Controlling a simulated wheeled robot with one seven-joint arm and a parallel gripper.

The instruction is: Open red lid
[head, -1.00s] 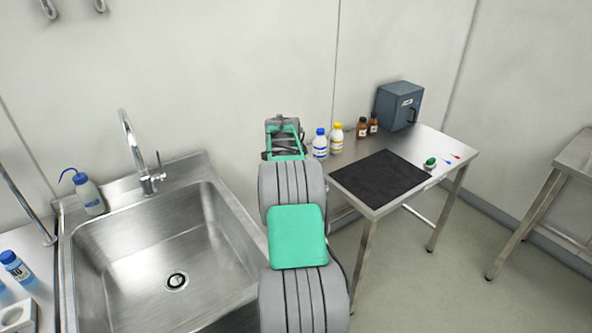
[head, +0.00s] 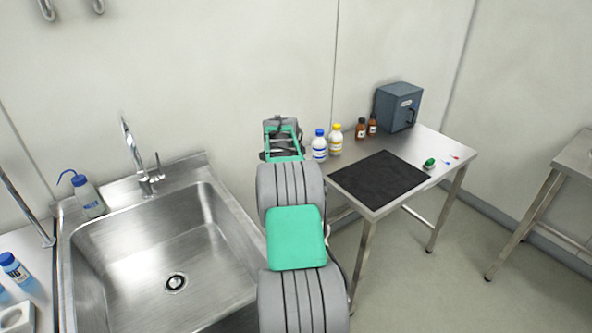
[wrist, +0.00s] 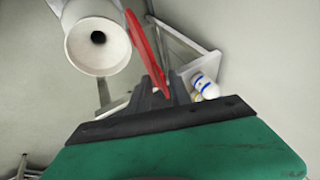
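In the wrist view a thin red piece (wrist: 142,48), which looks like the red lid seen nearly edge-on, stands beside a white round-ended body (wrist: 97,42) with a dark hole in its middle. The dark fingers of my gripper (wrist: 167,88) are close together at the lower end of the red piece. The red piece overlaps the fingertips in the picture; I cannot tell whether they grip it or only lie near it. In the head view neither the red lid nor my fingertips show; my arm hides that place.
A steel sink (head: 165,245) is at left. At right a steel table (head: 445,152) carries a black mat (head: 378,180), a blue-capped bottle (head: 319,146), a yellow-capped bottle (head: 336,140), brown bottles (head: 361,129) and a grey box (head: 397,107). The wall is close behind.

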